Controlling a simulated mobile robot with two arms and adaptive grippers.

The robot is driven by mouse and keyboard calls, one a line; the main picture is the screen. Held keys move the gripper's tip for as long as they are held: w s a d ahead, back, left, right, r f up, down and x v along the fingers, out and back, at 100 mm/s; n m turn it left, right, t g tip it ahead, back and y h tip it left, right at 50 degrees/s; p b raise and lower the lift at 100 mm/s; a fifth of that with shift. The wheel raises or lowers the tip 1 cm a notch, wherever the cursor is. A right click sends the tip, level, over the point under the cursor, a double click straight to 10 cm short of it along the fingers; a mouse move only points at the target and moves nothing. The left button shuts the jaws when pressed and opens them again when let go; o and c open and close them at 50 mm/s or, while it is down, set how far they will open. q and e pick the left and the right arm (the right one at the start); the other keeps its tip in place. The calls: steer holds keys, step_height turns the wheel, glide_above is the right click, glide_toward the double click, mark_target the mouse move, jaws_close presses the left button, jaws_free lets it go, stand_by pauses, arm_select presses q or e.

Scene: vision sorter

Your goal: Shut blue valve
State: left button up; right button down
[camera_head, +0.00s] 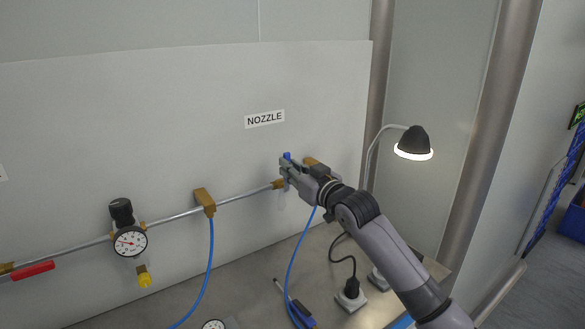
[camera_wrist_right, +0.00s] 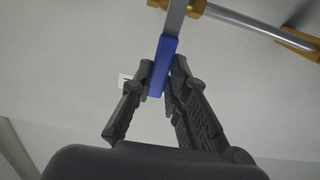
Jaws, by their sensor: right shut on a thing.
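The blue valve handle (camera_wrist_right: 163,62) shows in the right wrist view as a blue lever between the fingers of my right gripper (camera_wrist_right: 162,82). The fingers are shut on it. In the head view only a small blue tip of the handle (camera_head: 287,155) shows above my right gripper (camera_head: 286,172), which is at the pipe below the NOZZLE label (camera_head: 265,119). The gripper hides most of the valve body there. My left gripper is in neither view.
A pipe (camera_head: 240,197) runs along the wall with a gauge (camera_head: 130,241), a red handle (camera_head: 33,270) and a brass block (camera_head: 204,202). Blue hoses (camera_head: 207,270) hang down to the bench. A lamp (camera_head: 413,141) and a black plug (camera_head: 351,290) are at the right.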

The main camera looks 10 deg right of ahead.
steer(key=shift+f, duration=0.15)
steer(key=c, duration=1.6)
jaws_free()
steer(key=shift+o, duration=0.2)
steer(key=v, duration=1.2)
